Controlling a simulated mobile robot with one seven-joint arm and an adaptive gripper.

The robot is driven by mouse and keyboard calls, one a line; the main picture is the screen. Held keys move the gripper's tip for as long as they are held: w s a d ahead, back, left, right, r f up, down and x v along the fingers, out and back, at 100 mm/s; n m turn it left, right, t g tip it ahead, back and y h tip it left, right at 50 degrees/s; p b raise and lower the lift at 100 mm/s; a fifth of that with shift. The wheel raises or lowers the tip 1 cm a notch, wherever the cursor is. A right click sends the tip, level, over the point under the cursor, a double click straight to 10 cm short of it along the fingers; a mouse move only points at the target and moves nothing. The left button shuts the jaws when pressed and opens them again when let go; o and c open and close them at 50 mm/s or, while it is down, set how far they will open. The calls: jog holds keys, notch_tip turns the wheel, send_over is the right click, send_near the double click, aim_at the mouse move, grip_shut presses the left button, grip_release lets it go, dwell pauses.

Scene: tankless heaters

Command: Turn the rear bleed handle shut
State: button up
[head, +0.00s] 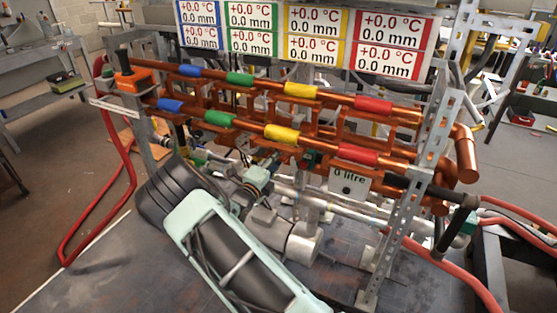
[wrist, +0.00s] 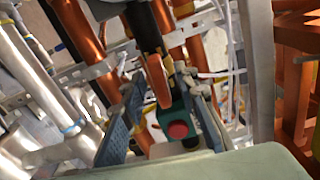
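In the wrist view my gripper (wrist: 165,92) is open, its two blue-grey fingers spread apart. An orange lever-like part (wrist: 157,80) shows between the fingers, below a thick black cylinder (wrist: 147,32). Close to it is a teal block (wrist: 172,118) with a round red face. I cannot tell whether either finger touches these parts, or which of them is the rear bleed handle. In the head view my dark and pale-green arm reaches up to the rig's left side, and the fingertips are hidden.
Copper pipes (head: 340,100) with coloured bands cross the rig, below temperature signs (head: 300,33). A grey metal post (head: 415,185) stands at right, near a black handle (head: 455,228). A red hose (head: 95,220) loops at left. A silver motor (head: 290,238) sits beside my arm.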

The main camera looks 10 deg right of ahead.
jog(key=shift+w+d, duration=0.15)
jog(key=shift+w, duration=0.05)
grip_shut()
